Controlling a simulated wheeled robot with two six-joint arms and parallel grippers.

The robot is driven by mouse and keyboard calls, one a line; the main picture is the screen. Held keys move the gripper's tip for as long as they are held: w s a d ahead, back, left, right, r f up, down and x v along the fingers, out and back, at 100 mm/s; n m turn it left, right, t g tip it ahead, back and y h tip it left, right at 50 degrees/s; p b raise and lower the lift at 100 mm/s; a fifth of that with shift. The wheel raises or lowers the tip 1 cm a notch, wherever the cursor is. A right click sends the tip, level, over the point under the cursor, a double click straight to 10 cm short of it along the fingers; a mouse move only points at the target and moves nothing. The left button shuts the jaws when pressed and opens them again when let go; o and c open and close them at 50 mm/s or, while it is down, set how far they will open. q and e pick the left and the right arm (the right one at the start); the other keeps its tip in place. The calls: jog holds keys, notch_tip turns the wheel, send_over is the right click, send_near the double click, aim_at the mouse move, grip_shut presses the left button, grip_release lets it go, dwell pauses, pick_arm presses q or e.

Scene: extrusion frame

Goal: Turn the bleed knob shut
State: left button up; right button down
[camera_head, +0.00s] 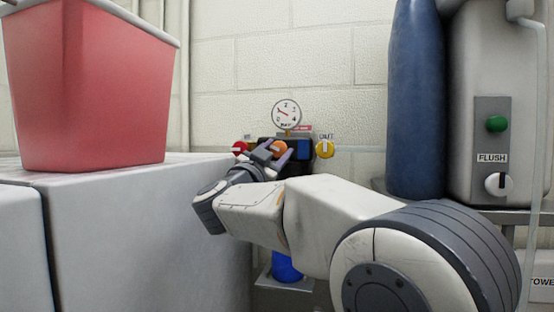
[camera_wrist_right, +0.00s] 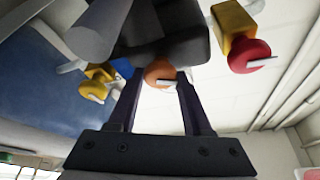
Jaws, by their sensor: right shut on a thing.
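The orange knob (camera_head: 280,147), which I take for the bleed knob, is on the dark manifold block below the round gauge. It also shows in the right wrist view (camera_wrist_right: 160,72), with a pale pointer on its face. My right gripper (camera_head: 270,151) has its two fingers on either side of this knob and is shut on it. The fingers hide part of the knob in the head view. My left gripper is not in view.
A red knob (camera_head: 240,148) is left of the orange one and a yellow knob (camera_head: 324,149) is right. The gauge (camera_head: 286,114) is above. A red bin (camera_head: 90,90) stands on a white cabinet at left. A blue cylinder (camera_head: 416,100) and a flush panel (camera_head: 491,150) are at right.

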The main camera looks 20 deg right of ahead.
jog(key=m+g+h, duration=0.1)
jog(key=m, duration=0.3)
jog(key=shift+f+g+b, duration=0.1)
jog(key=shift+g+b, duration=0.25)
jog(key=shift+g, duration=0.05)
jog(key=m+g, duration=0.1)
jog(key=m, duration=0.2)
jog(key=m+g, duration=0.1)
jog(key=m, duration=0.3)
jog(key=shift+g, duration=0.4)
jog(key=shift+m+g+y+p, duration=0.3)
jog(key=shift+m+g+y, duration=0.35)
jog(key=shift+m, duration=1.35)
jog(key=shift+c, duration=1.7)
grip_release()
jog(key=shift+a, duration=0.1)
